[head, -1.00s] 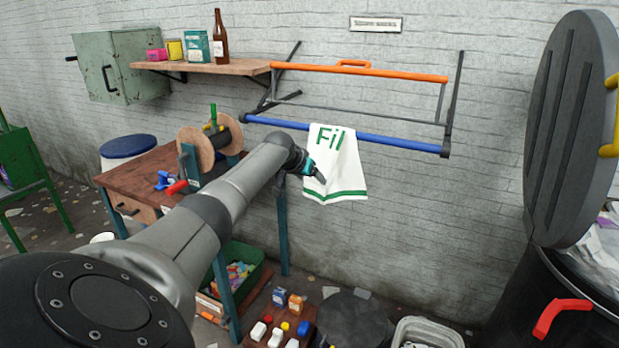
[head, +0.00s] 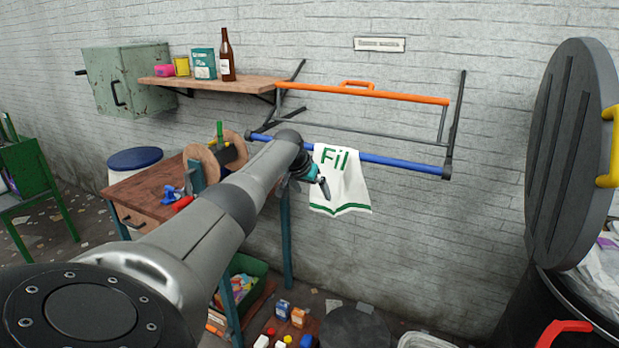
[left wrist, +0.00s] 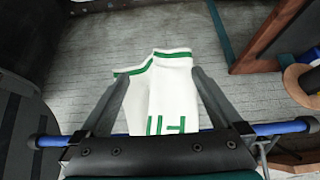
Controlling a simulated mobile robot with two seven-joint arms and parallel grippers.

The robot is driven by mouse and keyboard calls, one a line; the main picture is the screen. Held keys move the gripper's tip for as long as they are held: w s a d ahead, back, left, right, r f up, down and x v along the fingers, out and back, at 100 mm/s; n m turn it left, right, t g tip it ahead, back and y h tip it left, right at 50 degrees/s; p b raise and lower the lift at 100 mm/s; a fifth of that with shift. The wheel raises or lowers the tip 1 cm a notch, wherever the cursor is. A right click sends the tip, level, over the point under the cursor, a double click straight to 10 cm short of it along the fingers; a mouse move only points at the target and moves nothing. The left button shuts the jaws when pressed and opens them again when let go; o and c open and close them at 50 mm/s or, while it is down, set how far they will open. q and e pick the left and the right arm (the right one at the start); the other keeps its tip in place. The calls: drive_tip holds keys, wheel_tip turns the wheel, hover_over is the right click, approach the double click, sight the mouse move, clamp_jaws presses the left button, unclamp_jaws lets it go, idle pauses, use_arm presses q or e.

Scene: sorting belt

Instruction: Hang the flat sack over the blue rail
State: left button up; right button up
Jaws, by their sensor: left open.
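The flat sack (head: 346,187), white with green letters and a green hem stripe, hangs draped over the blue rail (head: 400,162) near its left half. My left gripper (head: 324,186) is in front of the sack's left side in the head view. In the left wrist view the two fingers (left wrist: 160,73) are spread apart, with the sack (left wrist: 165,95) showing between them and beyond. The blue rail (left wrist: 285,127) crosses low in that view, partly hidden by the gripper body. Whether the fingers touch the cloth I cannot tell. My right gripper is in neither view.
An orange rail (head: 400,95) runs above the blue one. A wooden shelf (head: 240,81) with a bottle (head: 226,58) is at upper left. A workbench (head: 150,190) stands below left. A large lidded bin (head: 570,155) is at right. The blue rail's right half is bare.

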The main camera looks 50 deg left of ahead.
use_arm(q)
drive_tip(key=r+b, duration=0.1)
drive_tip(key=b, duration=0.1)
drive_tip(key=g+b, duration=0.1)
drive_tip(key=b, duration=0.1)
drive_tip(key=s+r+g+b, duration=0.1)
drive_tip(key=b, duration=0.1)
drive_tip(key=shift+s+d+r+h, duration=0.1)
drive_tip(key=shift+d+r+h, duration=0.2)
drive_tip(key=shift+h, duration=0.1)
drive_tip(key=b+v, duration=0.4)
drive_tip(key=v, duration=1.1)
drive_tip(key=shift+b, duration=0.35)
